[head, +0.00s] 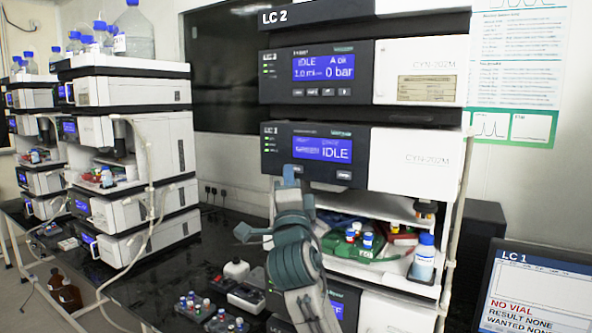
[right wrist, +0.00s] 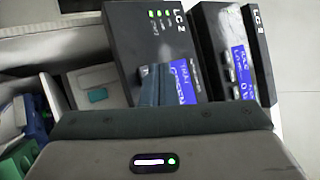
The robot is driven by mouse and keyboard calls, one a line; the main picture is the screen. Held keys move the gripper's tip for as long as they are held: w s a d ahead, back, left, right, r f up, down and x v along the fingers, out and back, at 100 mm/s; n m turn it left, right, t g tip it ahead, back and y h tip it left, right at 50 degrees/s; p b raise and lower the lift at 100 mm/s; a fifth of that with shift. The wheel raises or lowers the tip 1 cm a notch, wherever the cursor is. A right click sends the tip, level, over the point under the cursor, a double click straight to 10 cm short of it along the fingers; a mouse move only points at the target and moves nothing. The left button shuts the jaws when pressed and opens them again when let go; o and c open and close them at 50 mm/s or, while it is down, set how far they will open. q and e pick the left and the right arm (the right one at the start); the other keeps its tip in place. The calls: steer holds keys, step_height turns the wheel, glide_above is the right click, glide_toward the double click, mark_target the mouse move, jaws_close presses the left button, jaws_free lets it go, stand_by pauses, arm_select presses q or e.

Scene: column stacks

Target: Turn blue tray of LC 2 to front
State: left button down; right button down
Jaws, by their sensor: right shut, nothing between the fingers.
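The LC 2 stack (head: 418,160) stands at the centre right in the head view, with an open sampler bay (head: 440,284) low down. In the bay, a green tray (head: 362,256) with several capped vials faces the front, and a red tray (head: 402,239) sits behind it to the right. I cannot make out a blue tray clearly in the head view; in the right wrist view a blue piece (right wrist: 35,122) shows at the left edge beside green. My right gripper (head: 292,173) is shut and empty, pointing up in front of the IDLE module, left of the bay. My left gripper is out of view.
A blue-capped bottle (head: 424,258) stands at the bay's right side. Vial racks (head: 195,306) and small containers (head: 246,290) lie on the dark bench left of my arm. A monitor (head: 535,295) is at the lower right. Other stacks (head: 130,150) stand at left.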

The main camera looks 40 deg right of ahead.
stand_by(0.8)
steer(key=shift+w+d+b, duration=0.2)
steer(key=shift+d+b, duration=0.25)
steer(key=shift+b, duration=0.15)
steer(key=shift+w+d+b, duration=0.1)
steer(key=shift+d+b, duration=0.25)
steer(key=shift+b, duration=0.15)
stand_by(0.4)
steer(key=shift+a, duration=0.1)
steer(key=shift+s+a, duration=0.3)
steer(key=shift+a, duration=0.4)
steer(key=shift+s+a, duration=0.35)
steer(key=shift+a, duration=0.4)
steer(key=shift+s+a, duration=0.3)
steer(key=shift+a, duration=0.5)
steer(key=shift+s+a, duration=0.35)
steer(key=shift+a, duration=0.4)
